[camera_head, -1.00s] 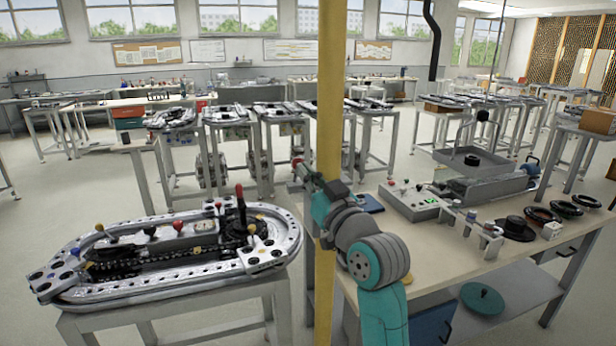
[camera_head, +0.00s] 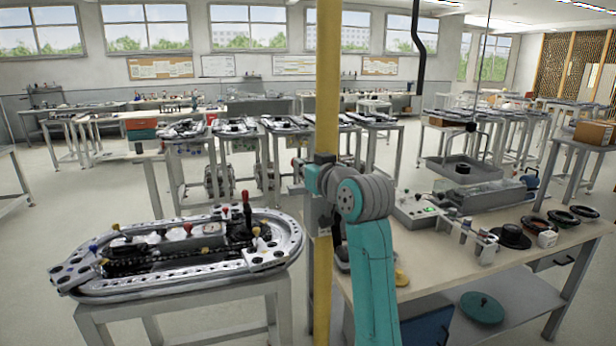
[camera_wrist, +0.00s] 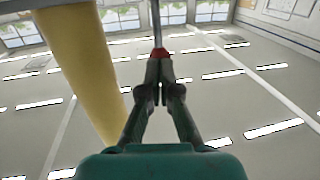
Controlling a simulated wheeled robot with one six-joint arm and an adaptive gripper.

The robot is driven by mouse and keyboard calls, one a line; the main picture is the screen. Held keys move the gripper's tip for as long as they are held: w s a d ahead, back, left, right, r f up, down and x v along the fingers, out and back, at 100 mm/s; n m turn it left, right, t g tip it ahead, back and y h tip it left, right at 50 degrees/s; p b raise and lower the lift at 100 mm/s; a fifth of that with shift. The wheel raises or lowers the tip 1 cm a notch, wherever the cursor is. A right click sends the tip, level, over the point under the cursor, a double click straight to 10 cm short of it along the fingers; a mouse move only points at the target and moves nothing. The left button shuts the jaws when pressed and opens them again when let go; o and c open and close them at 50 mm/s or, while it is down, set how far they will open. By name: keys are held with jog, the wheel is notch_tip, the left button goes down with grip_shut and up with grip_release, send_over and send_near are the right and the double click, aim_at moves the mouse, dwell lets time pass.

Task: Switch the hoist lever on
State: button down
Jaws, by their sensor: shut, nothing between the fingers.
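My gripper (camera_wrist: 160,62) is shut in the wrist view, with its dark fingers together. A small red piece (camera_wrist: 159,53) shows right at the fingertips, in line with a thin grey rod behind it. I cannot tell whether this is the hoist lever or whether the fingers touch it. In the head view my arm reaches across the yellow post (camera_head: 327,80), and its end is mostly hidden at the post's left side. A grey part (camera_head: 321,212) sits on the post below my wrist. No lever is clearly readable there.
A hook (camera_head: 471,127) hangs above a grey tray (camera_head: 440,167). The ring track (camera_head: 95,285) stands on a table at left.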

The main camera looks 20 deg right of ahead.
jog(key=w+g, duration=0.1)
jog(key=w, duration=0.1)
jog(key=w+r+g, duration=0.1)
jog(key=w+g, duration=0.1)
jog(key=shift+r, duration=0.2)
jog(key=shift+w, duration=0.55)
jog(key=shift+w, duration=0.1)
dwell(0.4)
jog(key=shift+r, duration=0.1)
